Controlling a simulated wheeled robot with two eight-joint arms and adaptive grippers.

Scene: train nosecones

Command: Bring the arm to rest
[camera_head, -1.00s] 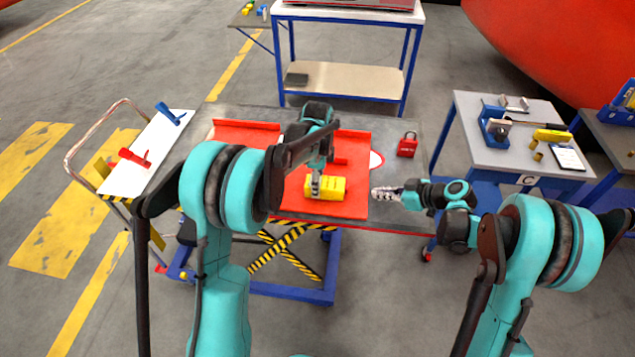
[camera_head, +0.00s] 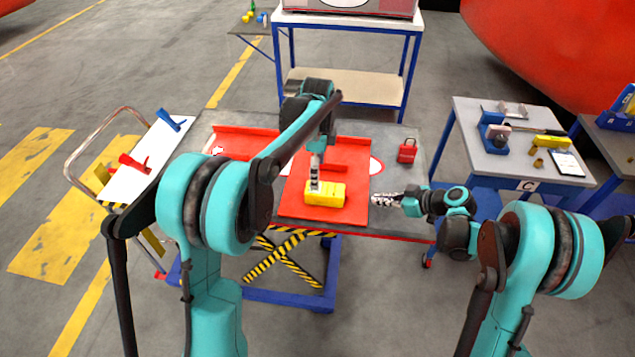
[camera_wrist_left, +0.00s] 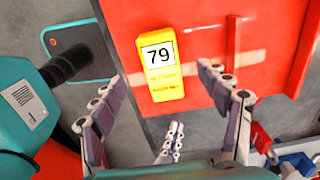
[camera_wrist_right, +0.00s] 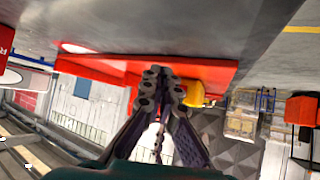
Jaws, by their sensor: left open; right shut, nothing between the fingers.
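My left gripper (camera_head: 314,186) hangs over the left end of a yellow block (camera_head: 325,195) that lies on a red panel on the table. In the left wrist view my left gripper (camera_wrist_left: 165,105) is open, its two fingers wide apart. The yellow block (camera_wrist_left: 160,62), marked 79, shows beyond and between them, apart from both. My right gripper (camera_head: 378,199) is at the table's front right, just beside the red panel's right edge. In the right wrist view my right gripper (camera_wrist_right: 158,75) has its fingertips together with nothing between them.
The red panel (camera_head: 292,206) covers much of the grey table (camera_head: 410,218). A red padlock-like item (camera_head: 407,151) stands at the table's right. A white board (camera_head: 150,160) with blue and red clamps is at the left. A tool table (camera_head: 475,150) stands at the right.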

